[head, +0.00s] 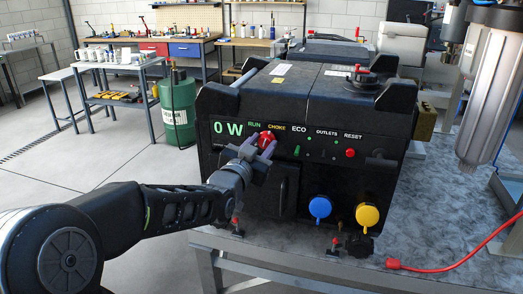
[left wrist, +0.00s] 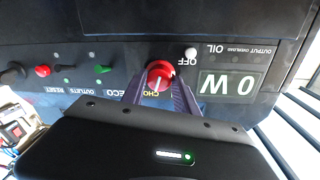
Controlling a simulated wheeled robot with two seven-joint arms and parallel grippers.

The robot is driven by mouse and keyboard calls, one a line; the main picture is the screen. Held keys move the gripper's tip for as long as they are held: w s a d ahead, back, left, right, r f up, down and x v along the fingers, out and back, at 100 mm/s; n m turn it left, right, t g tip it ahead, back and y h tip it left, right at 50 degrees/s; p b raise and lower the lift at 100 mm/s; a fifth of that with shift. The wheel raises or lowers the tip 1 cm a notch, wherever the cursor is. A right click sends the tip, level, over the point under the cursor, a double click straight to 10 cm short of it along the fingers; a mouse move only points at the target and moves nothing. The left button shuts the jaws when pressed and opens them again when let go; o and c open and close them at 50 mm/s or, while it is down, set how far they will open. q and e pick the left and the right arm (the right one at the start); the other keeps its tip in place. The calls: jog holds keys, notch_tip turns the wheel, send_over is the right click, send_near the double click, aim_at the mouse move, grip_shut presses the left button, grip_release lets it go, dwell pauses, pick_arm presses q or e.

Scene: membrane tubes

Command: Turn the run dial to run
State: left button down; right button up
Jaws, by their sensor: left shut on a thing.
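The run dial is a red round knob (head: 267,136) on the upper front panel of a black generator (head: 234,166). In the left wrist view, which shows the panel upside down, the red dial (left wrist: 160,73) has a pale pointer line towards the CHOKE label, and OFF stands on its other side. My left gripper (head: 262,146) is at the panel with its two fingers on either side of the dial, shut on it. The fingers (left wrist: 158,86) partly cover the labels near the dial; RUN shows in the head view. My right gripper is not in view.
The generator stands on a grey speckled table (head: 455,200). Its front has a lit 0 W display (head: 228,128), a red reset button (head: 350,153), and blue (head: 320,207) and yellow (head: 367,215) caps. A red cable (head: 440,267) lies at the right. A green drum (head: 177,108) stands behind left.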

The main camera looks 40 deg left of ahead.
pick_arm(q)
jog(key=n+b, duration=0.2)
jog(key=b, duration=0.1)
jog(key=n+b, duration=0.3)
jog(key=b, duration=0.1)
jog(key=n+b, duration=0.3)
jog(key=b, duration=0.1)
jog(key=shift+d+f+t, duration=0.1)
jog(key=shift+f+t, duration=0.15)
jog(key=shift+t, duration=0.05)
jog(key=shift+r+n+y+b, duration=0.25)
jog(key=shift+n+y+b, duration=0.15)
jog(key=shift+n+b, duration=0.85)
jog(key=shift+r+n, duration=0.1)
jog(key=shift+n, duration=0.15)
jog(key=shift+r, duration=0.1)
jog(key=c, duration=1.2)
grip_release()
jog(key=shift+o, duration=1)
jog(key=shift+w+f, duration=0.15)
jog(key=shift+f, duration=0.1)
jog(key=b+v, duration=0.1)
jog(key=v, duration=0.6)
jog(key=shift+s, duration=0.4)
